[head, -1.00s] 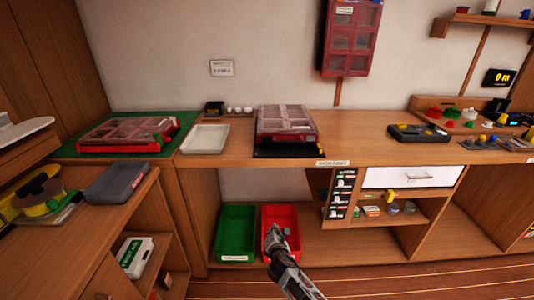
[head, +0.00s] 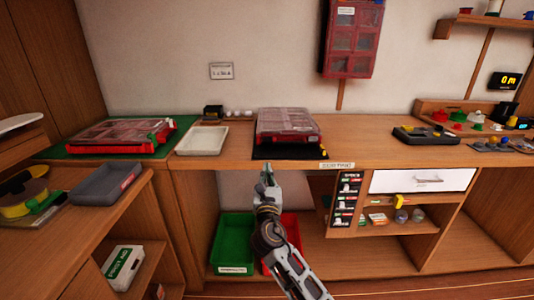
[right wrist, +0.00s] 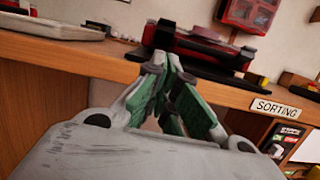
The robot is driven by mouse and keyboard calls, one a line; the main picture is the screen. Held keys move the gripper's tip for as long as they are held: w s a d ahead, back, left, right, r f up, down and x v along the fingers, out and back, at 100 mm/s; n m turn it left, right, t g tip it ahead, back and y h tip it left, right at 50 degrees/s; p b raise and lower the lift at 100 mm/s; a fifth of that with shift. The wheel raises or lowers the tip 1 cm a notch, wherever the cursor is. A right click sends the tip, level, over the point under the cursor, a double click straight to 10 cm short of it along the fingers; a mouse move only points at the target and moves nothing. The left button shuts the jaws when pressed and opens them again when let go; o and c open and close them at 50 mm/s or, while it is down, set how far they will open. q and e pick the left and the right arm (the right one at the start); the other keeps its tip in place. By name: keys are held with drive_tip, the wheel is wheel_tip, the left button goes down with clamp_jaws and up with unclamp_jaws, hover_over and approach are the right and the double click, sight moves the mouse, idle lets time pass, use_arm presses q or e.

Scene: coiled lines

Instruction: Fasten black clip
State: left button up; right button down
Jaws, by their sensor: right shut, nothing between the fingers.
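A red case with a clear divided lid (head: 288,125) lies on a black mat (head: 272,153) at the middle of the bench. In the right wrist view the case (right wrist: 205,44) shows low from the front, with dark parts along its front. I cannot tell which of these is the black clip. My right gripper (head: 266,168) is shut and empty, just below and in front of the bench edge, under the mat. Its green-padded fingers (right wrist: 163,75) meet at their tips in the right wrist view, apart from the case. My left gripper is not in view.
A second red case (head: 112,135) lies on a green mat at the left, beside a white tray (head: 202,140). Green (head: 234,242) and red (head: 291,228) bins stand below the bench. A "SORTING" label (head: 337,166) marks the bench edge.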

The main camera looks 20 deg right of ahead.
sight(267, 158)
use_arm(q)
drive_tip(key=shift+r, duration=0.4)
use_arm(e)
drive_tip(key=shift+s+r, duration=0.2)
drive_tip(key=shift+r, duration=0.65)
drive_tip(key=shift+w, duration=0.1)
drive_tip(key=b+x, duration=0.1)
drive_tip(key=x, duration=0.4)
drive_tip(key=shift+w+d+r, duration=0.15)
drive_tip(key=shift+w, duration=0.15)
drive_tip(key=shift+b+x, duration=0.45)
drive_tip(key=shift+x, duration=1)
drive_tip(key=shift+w+d+r, duration=0.15)
drive_tip(key=shift+w+r, duration=0.05)
drive_tip(key=shift+w, duration=0.35)
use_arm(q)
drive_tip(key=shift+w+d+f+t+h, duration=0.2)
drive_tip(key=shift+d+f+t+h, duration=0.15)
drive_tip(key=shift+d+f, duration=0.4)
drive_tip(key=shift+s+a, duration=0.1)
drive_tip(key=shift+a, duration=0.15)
